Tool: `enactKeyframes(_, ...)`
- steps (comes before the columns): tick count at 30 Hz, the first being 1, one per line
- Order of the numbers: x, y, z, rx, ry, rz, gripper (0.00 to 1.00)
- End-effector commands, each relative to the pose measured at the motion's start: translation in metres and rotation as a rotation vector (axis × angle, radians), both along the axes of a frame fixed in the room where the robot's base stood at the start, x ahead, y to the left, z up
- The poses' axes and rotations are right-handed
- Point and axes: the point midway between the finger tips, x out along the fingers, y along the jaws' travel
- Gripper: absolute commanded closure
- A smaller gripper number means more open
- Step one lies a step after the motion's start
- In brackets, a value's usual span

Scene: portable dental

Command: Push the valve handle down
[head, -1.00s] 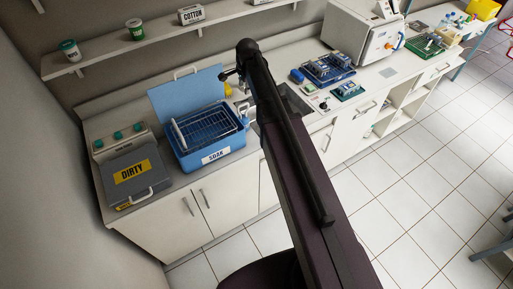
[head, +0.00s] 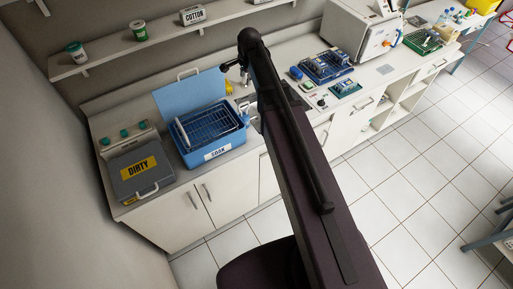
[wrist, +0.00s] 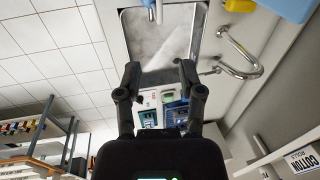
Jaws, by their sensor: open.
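The blue soak tub (head: 213,153) stands on the counter with its lid up and a wire rack inside. A small pale fitting with a blue part, which looks like the valve handle (wrist: 152,8), shows at the top middle of the wrist view, over the sink edge. Whether it is up or down I cannot tell. My gripper (wrist: 158,70) is open and empty over the grey sink basin (wrist: 160,45). The fitting lies beyond the fingertips, apart from them. In the head view, my arm hides most of the sink, and my gripper (head: 233,68) is small and dark.
A chrome faucet (wrist: 245,62) curves beside the sink, right of my gripper in the wrist view. A grey DIRTY box (head: 140,172) stands left of the tub. Instrument trays (head: 326,66) and a white sterilizer (head: 357,35) stand to the right.

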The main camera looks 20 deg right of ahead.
Motion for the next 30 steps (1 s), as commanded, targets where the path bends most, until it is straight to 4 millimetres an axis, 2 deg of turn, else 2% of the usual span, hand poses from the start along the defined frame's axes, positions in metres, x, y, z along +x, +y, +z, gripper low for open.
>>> enactKeyframes(1, -0.005, 0.001, -0.008, -0.004, 0.002, 0.018, 0.50)
enactKeyframes(7, -0.020, 0.003, -0.020, -0.021, 0.010, 0.102, 0.50)
enactKeyframes(30, -0.099, 0.012, -0.085, -0.102, 0.059, 0.565, 0.50)
